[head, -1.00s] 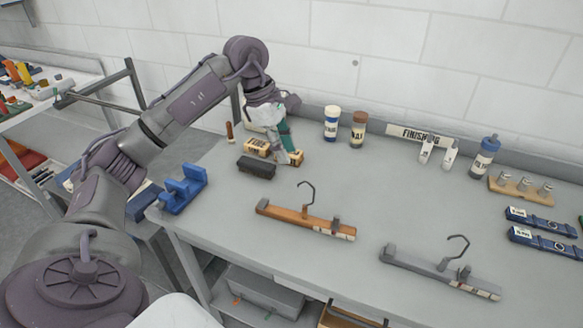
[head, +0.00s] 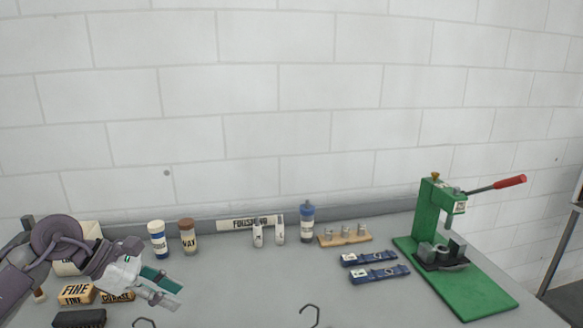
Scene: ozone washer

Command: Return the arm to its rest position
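My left gripper (head: 172,295) is at the lower left of the head view, with its arm (head: 40,262) coming in from the left edge. Its two fingers, one with a teal face, point right and slightly down. They look apart, with nothing seen between them. The gripper is above the bench, in front of the white bottle with a blue base (head: 158,240) and the brown-capped bottle (head: 187,236). My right gripper is not in view.
A dark brush (head: 80,319) lies at the bottom left. A blue bottle (head: 307,222), a wooden rack (head: 345,236) and blue clamps (head: 378,274) stand right of centre. A green press (head: 427,215) is at the right.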

